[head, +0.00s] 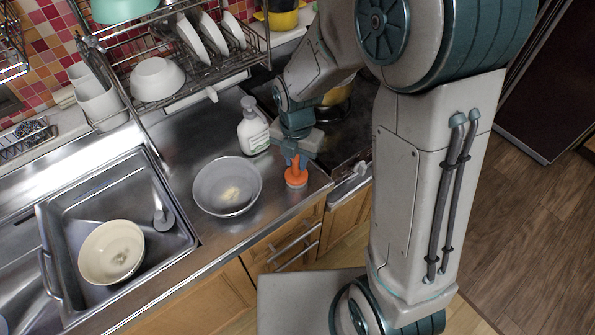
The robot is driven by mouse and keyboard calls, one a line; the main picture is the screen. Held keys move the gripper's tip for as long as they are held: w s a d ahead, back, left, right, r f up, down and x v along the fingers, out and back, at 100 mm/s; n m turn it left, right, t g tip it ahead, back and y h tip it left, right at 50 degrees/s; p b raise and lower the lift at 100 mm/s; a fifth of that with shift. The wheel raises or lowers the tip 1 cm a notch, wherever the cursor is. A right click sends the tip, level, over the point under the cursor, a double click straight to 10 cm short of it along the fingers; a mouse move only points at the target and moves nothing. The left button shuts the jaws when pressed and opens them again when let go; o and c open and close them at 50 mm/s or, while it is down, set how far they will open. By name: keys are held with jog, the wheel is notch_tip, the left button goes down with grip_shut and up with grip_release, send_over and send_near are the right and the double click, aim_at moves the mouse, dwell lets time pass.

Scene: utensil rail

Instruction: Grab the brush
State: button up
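The brush (296,177) is orange with a round base. It stands upright on the steel counter near its right front corner, to the right of a metal bowl. My gripper (294,158) points down directly above it, with the fingertips at the top of the brush. The fingers overlap the upper part of the brush in this view, so I cannot tell whether they are closed on it or only around it.
A metal bowl (227,187) and a white soap bottle (252,128) stand close left of my gripper. A sink (75,215) holds a cream bowl (112,251). A dish rack (215,85) hangs above the counter. A dark stove (345,140) lies right.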

grip_shut()
jog(key=shift+r, duration=0.15)
